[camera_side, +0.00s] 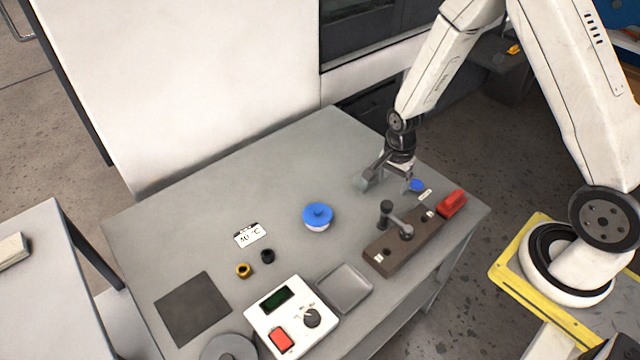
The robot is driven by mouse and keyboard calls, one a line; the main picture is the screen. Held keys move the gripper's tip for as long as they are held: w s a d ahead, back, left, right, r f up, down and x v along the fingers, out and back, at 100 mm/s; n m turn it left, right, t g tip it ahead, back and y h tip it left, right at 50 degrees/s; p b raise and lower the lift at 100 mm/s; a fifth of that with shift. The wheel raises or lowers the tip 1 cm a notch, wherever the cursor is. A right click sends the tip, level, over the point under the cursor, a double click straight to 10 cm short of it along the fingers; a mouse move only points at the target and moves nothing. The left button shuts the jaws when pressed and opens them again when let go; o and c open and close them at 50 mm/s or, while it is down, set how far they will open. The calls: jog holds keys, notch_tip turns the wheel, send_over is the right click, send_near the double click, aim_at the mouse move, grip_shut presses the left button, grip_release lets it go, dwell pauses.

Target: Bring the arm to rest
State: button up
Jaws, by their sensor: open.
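My gripper (390,182) hangs from my arm over the back right part of the grey table (270,165). Its jaws are spread apart, with nothing seen between them. A small blue disc (417,186) shows right beside the right finger; I cannot tell whether they touch. The brown block (385,258) with a dark lever handle (387,212) stands in front of the gripper, apart from it.
A red piece (452,203) lies near the right edge. A blue-topped round pot (318,217) stands mid-table. A white control box (291,316), a grey tray (344,289), a dark mat (193,308) and two small rings are in front. The table's back left is clear.

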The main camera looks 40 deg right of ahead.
jog(key=s+a+r+n+t, duration=0.1)
jog(key=s+a+r+n, duration=0.2)
jog(key=r+n, duration=0.4)
jog(key=s+a+r+n+t, duration=0.1)
jog(key=s+a+r+n, duration=0.2)
jog(key=s+r+n, duration=0.2)
jog(key=shift+s+r+n+t, duration=0.2)
jog(key=shift+r+n+t, duration=0.1)
jog(key=shift+r+n, duration=1.6)
jog(key=shift+f, duration=0.15)
